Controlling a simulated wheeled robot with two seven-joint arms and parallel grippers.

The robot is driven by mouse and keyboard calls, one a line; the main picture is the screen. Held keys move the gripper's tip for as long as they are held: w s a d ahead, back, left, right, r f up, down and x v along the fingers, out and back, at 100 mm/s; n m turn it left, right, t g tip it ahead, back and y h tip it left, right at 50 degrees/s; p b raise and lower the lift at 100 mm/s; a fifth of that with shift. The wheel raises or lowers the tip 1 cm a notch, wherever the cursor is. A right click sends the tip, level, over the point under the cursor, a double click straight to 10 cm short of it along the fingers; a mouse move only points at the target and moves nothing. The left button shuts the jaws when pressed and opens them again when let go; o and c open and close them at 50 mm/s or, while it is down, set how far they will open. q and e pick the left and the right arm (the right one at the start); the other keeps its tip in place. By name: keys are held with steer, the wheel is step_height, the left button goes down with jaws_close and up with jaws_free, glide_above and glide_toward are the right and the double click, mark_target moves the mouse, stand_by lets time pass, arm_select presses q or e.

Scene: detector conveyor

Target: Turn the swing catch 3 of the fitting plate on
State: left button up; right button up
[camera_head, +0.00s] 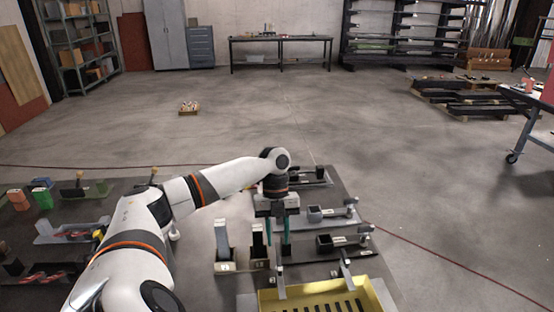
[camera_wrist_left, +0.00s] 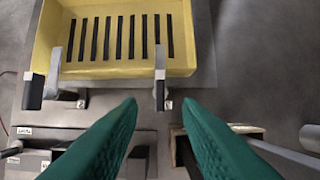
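A yellow tray (camera_head: 375,289) with a row of dark slots lies at the bottom of the head view and the top of the left wrist view (camera_wrist_left: 185,66). Two grey upright catch-like bars stand at its near edge in the wrist view: one bar (camera_wrist_left: 160,78) ahead of the fingertips, another bar (camera_wrist_left: 54,75) further left. Small number labels sit by them; I cannot read clearly which is 3. My left gripper (camera_head: 278,243) points down above the table beside the tray. Its green fingers (camera_wrist_left: 159,101) are apart with nothing between them. My right gripper is out of view.
Dark block fixtures (camera_head: 325,243) with grey levers stand right of the gripper. Another table (camera_head: 90,215) with green and red parts is at far left. The floor beyond is mostly clear.

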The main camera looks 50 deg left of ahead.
arm_select(q)
steer(key=v, duration=0.5)
steer(key=shift+r+b, duration=0.25)
steer(key=shift+b, duration=0.15)
